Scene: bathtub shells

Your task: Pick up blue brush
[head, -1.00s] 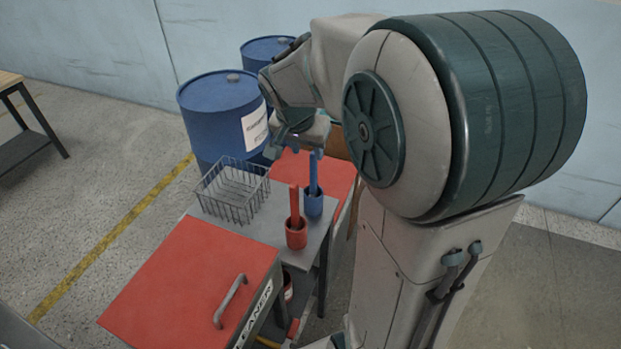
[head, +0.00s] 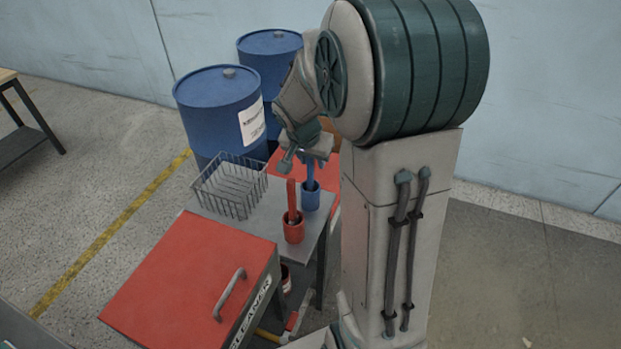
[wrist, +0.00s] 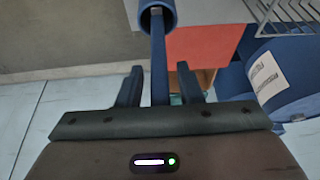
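The blue brush (head: 310,173) stands upright in a blue cup (head: 311,200) on the grey cart top. In the wrist view, the brush handle (wrist: 158,50) runs from the blue cup (wrist: 157,14) back between the two fingers of my gripper (wrist: 159,69). A gap shows on each side of the handle, so my gripper is open around it and not clamped. In the head view, my gripper (head: 308,160) is over the blue cup, and it hides the top of the handle.
A red brush (head: 291,196) stands in a red cup (head: 293,230) just in front of the blue cup. A wire basket (head: 230,187) is to the left. A red box with a handle (head: 190,285) is in front. Blue drums (head: 220,110) stand behind.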

